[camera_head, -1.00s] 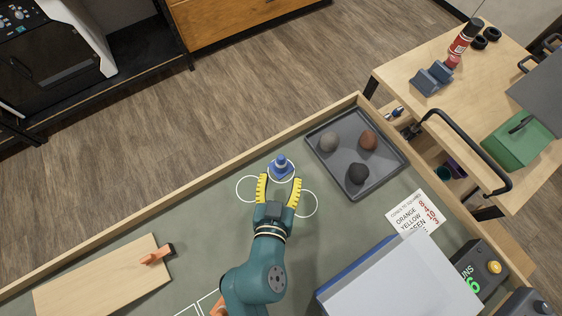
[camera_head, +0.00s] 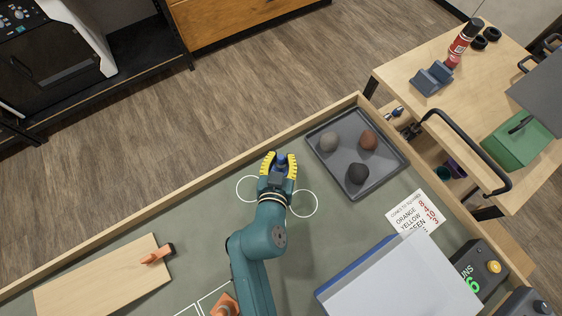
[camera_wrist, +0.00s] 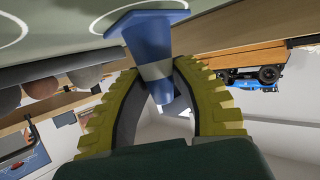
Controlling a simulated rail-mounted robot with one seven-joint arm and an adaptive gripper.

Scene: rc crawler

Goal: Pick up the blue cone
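The blue cone (camera_head: 281,159) with a pale band stands on the grey-green table mat near the far wooden edge. In the wrist view the cone (camera_wrist: 150,42) is between the two yellow ribbed fingers of my gripper (camera_wrist: 158,95), with its tip pointing toward the palm. My gripper (camera_head: 279,163) is open around the cone, one finger on each side. In the wrist view gaps seem to show between the cone and the fingers. The head view shows only part of the cone; my gripper hides the rest.
White circles are drawn on the mat (camera_head: 340,225) around the cone. A grey tray (camera_head: 392,178) with three round lumps lies to the right. A wooden board (camera_head: 100,285) with an orange handle lies at left. An orange cone (camera_head: 226,306) stands near my arm. A low wooden rim (camera_head: 215,183) borders the far side.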

